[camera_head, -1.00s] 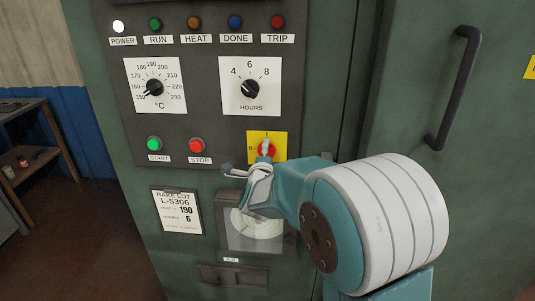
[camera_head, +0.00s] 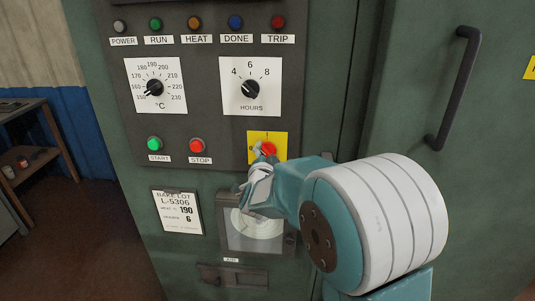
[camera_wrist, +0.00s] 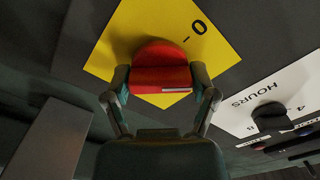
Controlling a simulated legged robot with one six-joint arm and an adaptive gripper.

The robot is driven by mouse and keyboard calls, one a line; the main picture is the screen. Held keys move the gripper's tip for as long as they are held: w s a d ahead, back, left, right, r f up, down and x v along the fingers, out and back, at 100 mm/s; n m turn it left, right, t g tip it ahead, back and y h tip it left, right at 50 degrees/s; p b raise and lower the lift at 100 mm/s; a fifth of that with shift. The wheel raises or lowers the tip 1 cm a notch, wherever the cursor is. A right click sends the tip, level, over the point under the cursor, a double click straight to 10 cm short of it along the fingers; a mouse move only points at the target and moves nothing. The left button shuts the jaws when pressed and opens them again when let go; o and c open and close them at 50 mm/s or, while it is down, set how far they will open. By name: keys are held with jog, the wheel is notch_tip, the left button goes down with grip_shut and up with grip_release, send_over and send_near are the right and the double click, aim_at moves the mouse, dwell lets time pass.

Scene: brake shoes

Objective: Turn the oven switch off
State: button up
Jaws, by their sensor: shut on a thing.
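The oven switch is a red rotary knob (camera_head: 269,149) on a yellow plate (camera_head: 281,139) at the lower right of the control panel. The 0 and a dash show on the yellow plate (camera_wrist: 112,45). In the head view my gripper (camera_head: 263,160) covers the lower part of the switch. The power lamp (camera_head: 119,26) is grey and unlit.
The temperature dial (camera_head: 154,88) and hours dial (camera_head: 250,89) sit above, with start (camera_head: 154,144) and stop (camera_head: 197,145) buttons to the left. A gauge window (camera_head: 233,238) is below. A black door handle (camera_head: 455,88) stands out at the right.

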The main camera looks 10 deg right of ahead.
jog(key=n, duration=0.4)
jog(key=shift+d+f+n, duration=0.1)
jog(key=shift+f+n, duration=0.2)
jog(key=shift+n, duration=2.2)
jog(key=o, duration=1)
jog(key=shift+d, duration=0.1)
jog(key=shift+o, duration=0.2)
jog(key=shift+d+r, duration=0.1)
jog(key=shift+a, duration=0.25)
jog(key=v, duration=1.1)
jog(key=shift+s, duration=0.4)
